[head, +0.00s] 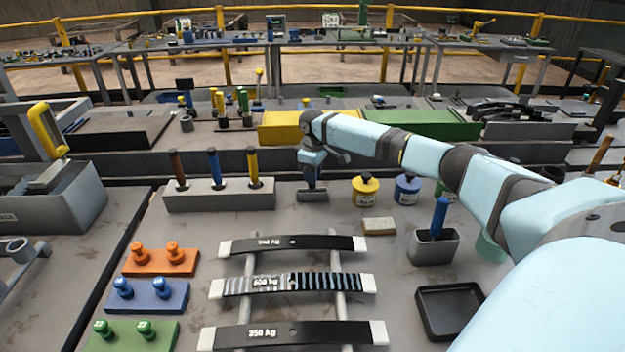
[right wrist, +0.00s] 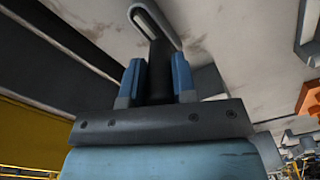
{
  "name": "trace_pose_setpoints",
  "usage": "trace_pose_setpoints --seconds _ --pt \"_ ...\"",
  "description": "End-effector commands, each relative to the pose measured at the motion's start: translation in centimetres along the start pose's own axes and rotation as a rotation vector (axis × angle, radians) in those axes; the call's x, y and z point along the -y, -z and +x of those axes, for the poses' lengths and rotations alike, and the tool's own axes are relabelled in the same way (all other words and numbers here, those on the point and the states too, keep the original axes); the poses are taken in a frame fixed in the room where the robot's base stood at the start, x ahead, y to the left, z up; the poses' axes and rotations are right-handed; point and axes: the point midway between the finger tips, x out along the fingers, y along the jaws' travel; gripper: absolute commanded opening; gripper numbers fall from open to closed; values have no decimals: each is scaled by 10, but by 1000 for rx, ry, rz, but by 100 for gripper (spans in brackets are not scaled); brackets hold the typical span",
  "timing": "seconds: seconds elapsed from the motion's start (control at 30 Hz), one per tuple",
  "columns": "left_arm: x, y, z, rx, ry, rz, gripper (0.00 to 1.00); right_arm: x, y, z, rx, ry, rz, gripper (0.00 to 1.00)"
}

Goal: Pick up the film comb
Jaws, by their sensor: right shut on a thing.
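My right gripper (head: 312,180) is at the back middle of the near table in the head view, pointing down. In the right wrist view its two blue fingers (right wrist: 155,82) are shut on the dark upright handle of what looks like the film comb (right wrist: 161,65). Beyond the fingers, a light grey rounded piece with a slot (right wrist: 150,18) shows at the handle's far end. In the head view a small grey block (head: 312,195) is directly below the fingers. I cannot tell whether the comb touches the table. My left gripper is not in view.
A grey block with three handled tools (head: 219,197) stands left of the gripper. Yellow (head: 365,192) and blue (head: 407,190) jars stand right.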

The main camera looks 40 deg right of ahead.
Motion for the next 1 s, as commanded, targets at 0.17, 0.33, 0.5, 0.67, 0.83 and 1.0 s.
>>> trace_pose_setpoints --seconds 0.17,0.33,0.5,0.67,0.83,1.0 --pt "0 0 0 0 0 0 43 -1 0 -16 -3 -2 0 0" --pt "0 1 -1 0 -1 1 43 -1 1 -55 -5 -2 -1 0" --pt "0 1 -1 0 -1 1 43 0 1 -106 -6 -2 -1 0" --pt "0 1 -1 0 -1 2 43 0 1 -148 -5 -2 0 0" --pt "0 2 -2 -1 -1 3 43 0 1 -181 -4 -1 -1 0" --pt "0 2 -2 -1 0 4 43 0 1 -197 -2 0 0 0"
